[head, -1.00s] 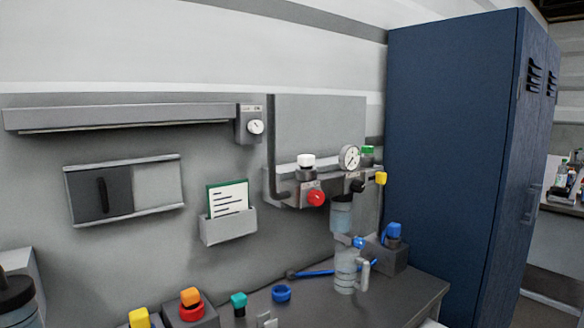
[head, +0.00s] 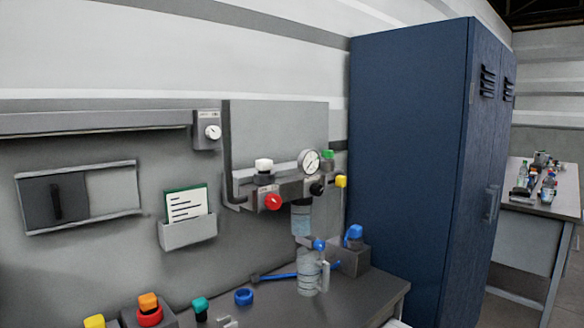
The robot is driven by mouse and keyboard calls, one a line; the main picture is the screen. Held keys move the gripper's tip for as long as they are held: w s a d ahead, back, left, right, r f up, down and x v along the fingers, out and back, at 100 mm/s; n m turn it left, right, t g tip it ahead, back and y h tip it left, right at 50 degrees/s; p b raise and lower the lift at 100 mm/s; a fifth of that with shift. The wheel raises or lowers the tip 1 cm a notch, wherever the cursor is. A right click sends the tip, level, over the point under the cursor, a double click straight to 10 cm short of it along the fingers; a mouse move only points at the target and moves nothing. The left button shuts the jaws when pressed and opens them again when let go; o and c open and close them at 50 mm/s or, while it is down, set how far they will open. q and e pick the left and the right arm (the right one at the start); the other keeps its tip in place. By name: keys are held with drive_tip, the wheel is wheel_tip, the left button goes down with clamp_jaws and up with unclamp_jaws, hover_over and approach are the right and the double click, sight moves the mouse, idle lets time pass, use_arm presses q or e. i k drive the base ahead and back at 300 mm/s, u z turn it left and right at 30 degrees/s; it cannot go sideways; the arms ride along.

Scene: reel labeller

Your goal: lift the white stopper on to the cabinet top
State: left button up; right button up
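A white stopper (head: 264,164) sits on a dark round seat on the grey wall-mounted gauge unit (head: 290,190), left of the pressure gauge. A tall blue cabinet (head: 405,150) stands at the right, with its front edge and vented doors facing right. Its top surface is seen edge-on at most, so I cannot tell what lies on it. A grey box-like panel (head: 275,135) is on the wall behind the gauge unit. Neither of my grippers is in view.
Below the unit is a grey bench (head: 365,295) with a clear bottle (head: 312,272), a blue ring (head: 243,297) and several coloured caps. A red knob (head: 273,202) and a yellow cap (head: 341,181) are on the unit. Another table (head: 545,200) with bottles stands at far right.

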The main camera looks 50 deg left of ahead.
sight(264, 167)
drive_tip(key=i, duration=0.35)
drive_tip(key=u, duration=1)
